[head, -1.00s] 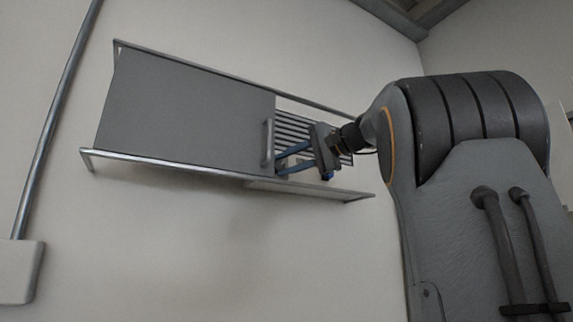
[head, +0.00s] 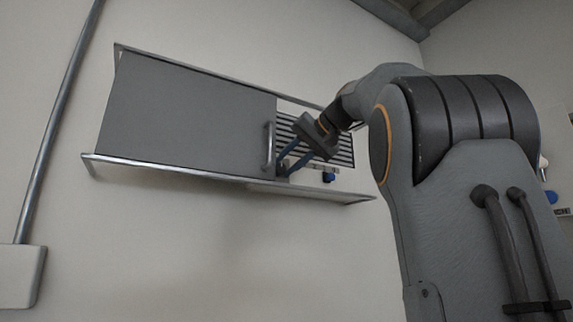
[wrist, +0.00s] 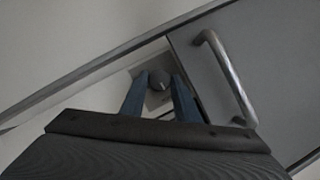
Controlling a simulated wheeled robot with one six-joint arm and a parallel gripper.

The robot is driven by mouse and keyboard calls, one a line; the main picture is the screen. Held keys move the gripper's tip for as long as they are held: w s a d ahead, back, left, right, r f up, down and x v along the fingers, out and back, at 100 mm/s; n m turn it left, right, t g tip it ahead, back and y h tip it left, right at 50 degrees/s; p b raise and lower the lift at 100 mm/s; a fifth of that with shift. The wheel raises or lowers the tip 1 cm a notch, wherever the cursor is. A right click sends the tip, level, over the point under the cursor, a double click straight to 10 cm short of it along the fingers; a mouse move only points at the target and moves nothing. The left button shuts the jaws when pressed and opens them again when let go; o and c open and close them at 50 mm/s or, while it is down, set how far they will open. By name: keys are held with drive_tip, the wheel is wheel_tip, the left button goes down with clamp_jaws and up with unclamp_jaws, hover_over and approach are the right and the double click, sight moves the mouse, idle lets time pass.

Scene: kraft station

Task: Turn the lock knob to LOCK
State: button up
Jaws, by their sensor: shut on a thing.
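The lock knob (wrist: 158,79) is a small grey round knob on a pale plate, just beside the grey door's edge. In the wrist view it sits between the two blue fingertips. My gripper (wrist: 160,92) is shut on it. In the head view my gripper (head: 284,168) comes down from the upper right, its blue fingers tilted, with the tips by the door's lower right edge. The fingers mostly hide the knob there. I cannot read any LOCK marking or the knob's pointer direction.
The grey sliding door (head: 185,115) has a metal handle (head: 268,146) close left of my fingers; the handle also shows in the wrist view (wrist: 226,75). Metal rails run above and below. A slatted vent (head: 342,150) and a small blue part (head: 328,177) lie to the right.

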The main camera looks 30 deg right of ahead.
drive_tip(key=shift+f, duration=0.1)
idle(0.5)
drive_tip(key=o, duration=1)
drive_tip(key=shift+o, duration=0.2)
